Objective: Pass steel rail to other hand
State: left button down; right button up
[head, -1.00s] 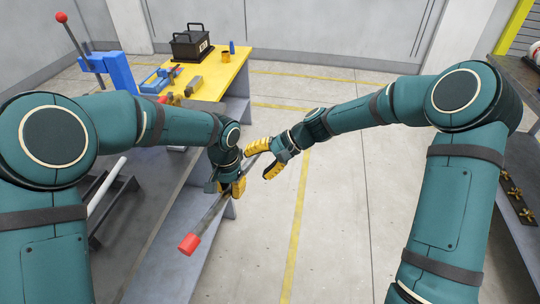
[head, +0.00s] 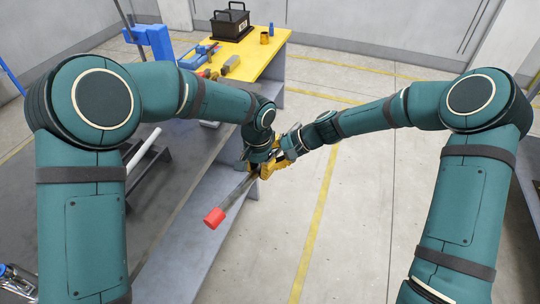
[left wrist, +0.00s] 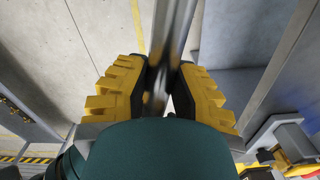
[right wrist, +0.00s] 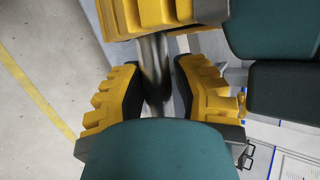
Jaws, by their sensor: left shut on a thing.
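The steel rail (head: 236,192) is a grey bar with a red end that slants down toward the lower left in the head view. My left gripper (head: 256,166) is shut on the rail, and its yellow fingers press it from both sides in the left wrist view (left wrist: 160,82). My right gripper (right wrist: 155,75) is close beside the left one. Its fingers stand open on either side of the rail, with a small gap on the right in the right wrist view. The left gripper's yellow fingers (right wrist: 150,14) cross the rail just beyond. The rail's far end is hidden in the head view.
A yellow-topped bench (head: 262,58) at the back holds a black box (head: 231,24), an orange cup (head: 265,38) and blue parts. A grey bench side (head: 195,215) lies left below the rail. The floor (head: 370,210) to the right is clear.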

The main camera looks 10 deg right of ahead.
grip_shut()
pick_arm(q)
jog(key=c, duration=0.8)
grip_release()
pick_arm(e)
jog(key=shift+r, duration=0.1)
pick_arm(q)
jog(key=shift+r, duration=0.1)
